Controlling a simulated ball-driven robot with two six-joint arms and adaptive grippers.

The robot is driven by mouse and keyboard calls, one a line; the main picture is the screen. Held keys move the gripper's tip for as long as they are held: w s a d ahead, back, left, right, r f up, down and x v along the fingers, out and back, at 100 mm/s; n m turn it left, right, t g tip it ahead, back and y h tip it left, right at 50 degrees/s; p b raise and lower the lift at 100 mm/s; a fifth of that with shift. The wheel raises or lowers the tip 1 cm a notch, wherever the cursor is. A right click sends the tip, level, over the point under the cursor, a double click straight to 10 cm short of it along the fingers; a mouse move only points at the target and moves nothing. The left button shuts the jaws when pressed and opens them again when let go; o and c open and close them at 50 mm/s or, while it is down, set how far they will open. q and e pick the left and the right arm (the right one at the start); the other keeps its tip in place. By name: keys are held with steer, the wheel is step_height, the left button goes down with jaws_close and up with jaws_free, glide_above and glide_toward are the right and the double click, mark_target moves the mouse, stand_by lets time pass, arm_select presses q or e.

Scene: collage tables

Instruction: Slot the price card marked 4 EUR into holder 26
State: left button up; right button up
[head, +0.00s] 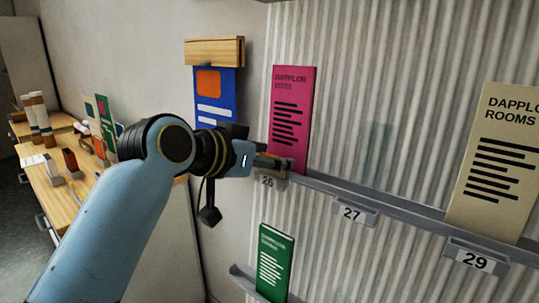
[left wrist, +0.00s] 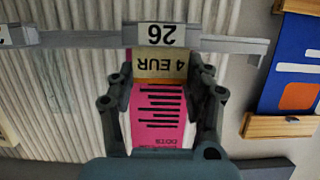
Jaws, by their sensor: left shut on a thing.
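My left gripper (head: 277,162) is at the rail by holder 26 (head: 267,181), in front of the lower part of a pink leaflet. In the left wrist view, which is upside down, its two fingers (left wrist: 162,78) are shut on the cream price card marked 4 EUR (left wrist: 160,63). The card lies right against the holder's white 26 label (left wrist: 161,35); I cannot tell whether its edge is inside the slot. In the head view the gripper hides the card. My right gripper is in neither view.
The pink leaflet (head: 291,110) stands in the grey rail (head: 330,187) just behind the gripper. Labels 27 (head: 352,214) and 29 (head: 475,259) follow to the right, with a cream leaflet (head: 500,160) above 29. A green leaflet (head: 273,262) stands lower. A blue banner (head: 214,95) hangs left.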

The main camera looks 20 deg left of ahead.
arm_select(q)
steer(key=o, duration=1.2)
step_height(320, 180, up, 3)
steer(key=p, duration=0.3)
steer(key=shift+w, duration=0.1)
steer(key=shift+w+d+r+p, duration=0.1)
steer(key=shift+r+p, duration=0.7)
steer(key=shift+r, duration=0.45)
steer(key=v, duration=0.4)
steer(key=f+v, duration=0.1)
steer(key=v, duration=0.2)
